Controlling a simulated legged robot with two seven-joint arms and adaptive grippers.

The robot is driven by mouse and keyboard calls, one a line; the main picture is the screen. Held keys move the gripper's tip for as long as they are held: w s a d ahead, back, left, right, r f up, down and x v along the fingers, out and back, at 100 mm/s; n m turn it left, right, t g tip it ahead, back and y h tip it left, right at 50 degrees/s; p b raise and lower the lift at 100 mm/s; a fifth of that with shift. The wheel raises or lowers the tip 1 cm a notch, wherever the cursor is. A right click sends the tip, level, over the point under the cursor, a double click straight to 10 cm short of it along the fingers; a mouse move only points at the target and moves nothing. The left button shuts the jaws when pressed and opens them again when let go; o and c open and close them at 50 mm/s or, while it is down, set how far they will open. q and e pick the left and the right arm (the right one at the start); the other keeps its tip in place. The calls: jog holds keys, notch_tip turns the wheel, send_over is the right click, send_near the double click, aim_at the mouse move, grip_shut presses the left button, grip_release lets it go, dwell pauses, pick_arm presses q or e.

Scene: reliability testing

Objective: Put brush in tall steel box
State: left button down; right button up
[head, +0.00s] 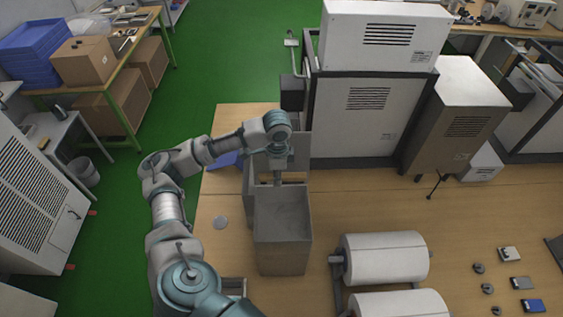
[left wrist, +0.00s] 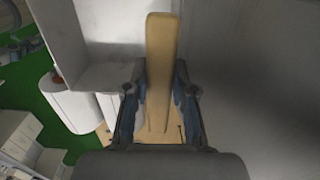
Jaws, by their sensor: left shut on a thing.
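The tall steel box (head: 281,258) stands on the wooden table, open at the top, in the middle of the head view. My left gripper (head: 278,181) is at the far edge of the box's opening in that view, pointing down. In the left wrist view my left gripper (left wrist: 159,88) is shut on the brush (left wrist: 161,45), whose tan, wood-like body lies lengthwise between the fingers. In the head view the brush is too hidden to make out. My right gripper does not show.
Grey panels (head: 298,146) stand just behind the box. A large white machine (head: 360,115) is at the back. White rollers (head: 385,258) lie right of the box. A small grey disc (head: 220,222) lies left of it. Small parts lie at the far right.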

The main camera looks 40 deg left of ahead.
pick_arm(q)
jog(key=shift+w+a+f, duration=0.1)
jog(key=shift+w+a, duration=0.05)
jog(key=shift+w, duration=0.05)
jog(key=shift+s+f, duration=0.15)
jog(key=shift+f, duration=0.05)
jog(key=f, duration=0.4)
jog(key=s+f, duration=0.1)
jog(key=shift+f, duration=0.4)
jog(key=c, duration=1.2)
grip_release()
jog(key=shift+w+d, duration=0.1)
jog(key=shift+d, duration=0.15)
jog(key=shift+c, duration=0.2)
jog(key=o, duration=0.4)
jog(key=shift+d, duration=0.1)
notch_tip(320, 180, up, 11)
jog(key=shift+w+d+f, duration=0.1)
jog(key=shift+w+d, duration=0.05)
jog(key=shift+d+r, duration=0.15)
jog(key=shift+r, duration=0.5)
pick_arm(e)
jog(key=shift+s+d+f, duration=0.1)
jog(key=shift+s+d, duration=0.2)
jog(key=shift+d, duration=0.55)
